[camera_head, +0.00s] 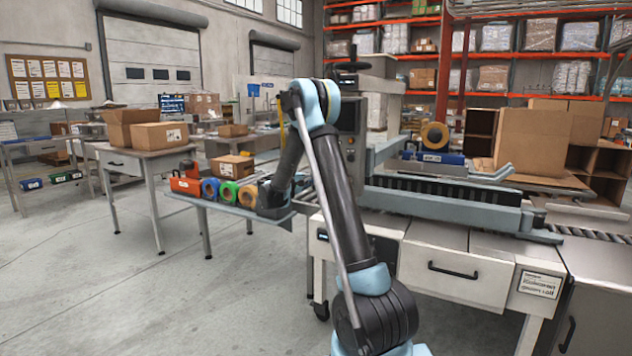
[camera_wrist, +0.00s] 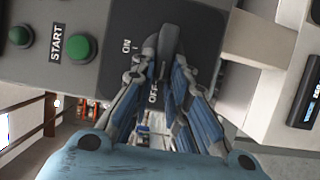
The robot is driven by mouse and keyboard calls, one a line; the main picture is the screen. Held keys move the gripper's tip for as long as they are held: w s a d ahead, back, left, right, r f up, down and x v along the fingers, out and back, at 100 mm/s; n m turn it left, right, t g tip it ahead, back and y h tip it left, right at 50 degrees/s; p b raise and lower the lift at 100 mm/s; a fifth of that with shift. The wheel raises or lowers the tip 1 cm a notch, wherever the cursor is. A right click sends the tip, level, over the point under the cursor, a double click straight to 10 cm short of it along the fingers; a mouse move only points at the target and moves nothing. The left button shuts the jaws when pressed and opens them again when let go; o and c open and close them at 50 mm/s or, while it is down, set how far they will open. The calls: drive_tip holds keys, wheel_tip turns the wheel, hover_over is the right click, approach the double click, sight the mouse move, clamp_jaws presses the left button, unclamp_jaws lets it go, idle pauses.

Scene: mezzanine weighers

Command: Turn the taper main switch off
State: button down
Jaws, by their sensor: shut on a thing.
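The main switch (camera_wrist: 170,38) is a dark rotary knob on a black plate (camera_wrist: 201,37) in the wrist view. ON is printed to its left, and OFF lies below, between my fingers. My gripper (camera_wrist: 164,55) is shut on the knob, with a finger on each side. Which mark the knob points at is hard to tell. The taper (camera_head: 450,205), a blue-grey machine with dark rollers, stands right of my arm in the head view. My arm bends over at its left end; my fingertips and the switch cannot be made out there.
A side shelf (camera_head: 232,208) left of the taper holds coloured tape rolls and an orange item (camera_head: 186,180). Cartons (camera_head: 160,135) stand on a table behind. Front-left floor is clear.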

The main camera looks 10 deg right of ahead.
drive_tip(key=shift+a+f, duration=0.15)
drive_tip(key=c, duration=1.7)
unclamp_jaws()
drive_tip(key=shift+o, duration=0.7)
drive_tip(key=v, duration=1.1)
drive_tip(key=shift+s+a, duration=0.25)
drive_tip(key=shift+a, duration=0.1)
drive_tip(key=shift+f, duration=0.1)
